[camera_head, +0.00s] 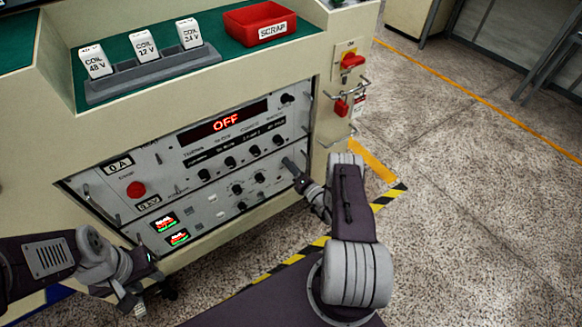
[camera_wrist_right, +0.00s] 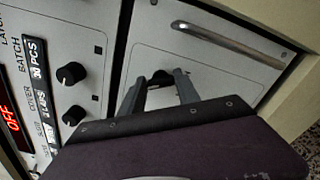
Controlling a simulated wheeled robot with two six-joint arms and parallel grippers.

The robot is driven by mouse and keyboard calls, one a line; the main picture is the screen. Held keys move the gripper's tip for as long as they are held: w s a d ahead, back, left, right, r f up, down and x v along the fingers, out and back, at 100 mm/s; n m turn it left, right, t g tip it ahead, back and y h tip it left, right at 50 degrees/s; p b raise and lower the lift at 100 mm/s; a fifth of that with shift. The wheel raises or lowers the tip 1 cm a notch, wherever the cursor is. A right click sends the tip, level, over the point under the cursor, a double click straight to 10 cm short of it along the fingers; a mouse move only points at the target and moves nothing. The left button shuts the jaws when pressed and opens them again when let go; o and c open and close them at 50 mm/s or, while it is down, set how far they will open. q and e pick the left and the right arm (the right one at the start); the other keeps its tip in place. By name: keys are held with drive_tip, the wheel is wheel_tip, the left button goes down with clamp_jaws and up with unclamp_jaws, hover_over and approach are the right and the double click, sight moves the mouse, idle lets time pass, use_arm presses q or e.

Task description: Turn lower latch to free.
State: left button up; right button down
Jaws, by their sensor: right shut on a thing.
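My right gripper (camera_head: 290,165) reaches the right end of the cabinet's grey front panel. In the right wrist view its two fingers (camera_wrist_right: 160,88) close around a small black knob (camera_wrist_right: 161,77), apparently the lower latch, on a light grey door (camera_wrist_right: 205,70) with a bar handle (camera_wrist_right: 228,45). The fingers hide most of the knob, so its turned angle cannot be told. In the head view the gripper covers the latch. My left gripper (camera_head: 135,302) is low at the bottom left, away from the panel; its fingers are too small to read.
The panel display (camera_head: 226,122) reads OFF. Several black knobs (camera_wrist_right: 71,73) lie left of the door. A red switch (camera_head: 352,60) and a red padlock-like piece (camera_head: 341,107) are on the cabinet's side. On top are the red SCRAP bin (camera_head: 258,22) and a coil rack (camera_head: 150,75).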

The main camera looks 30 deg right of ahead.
drive_tip(key=m+b, duration=0.1)
drive_tip(key=m, duration=0.4)
drive_tip(key=shift+f+m, duration=0.15)
drive_tip(key=shift+m, duration=0.55)
drive_tip(key=c, duration=0.9)
unclamp_jaws()
drive_tip(key=s+p, duration=0.1)
drive_tip(key=s, duration=0.2)
drive_tip(key=s+p, duration=0.1)
drive_tip(key=s, duration=0.2)
drive_tip(key=s+p, duration=0.1)
drive_tip(key=s, duration=0.2)
drive_tip(key=shift+d, duration=0.35)
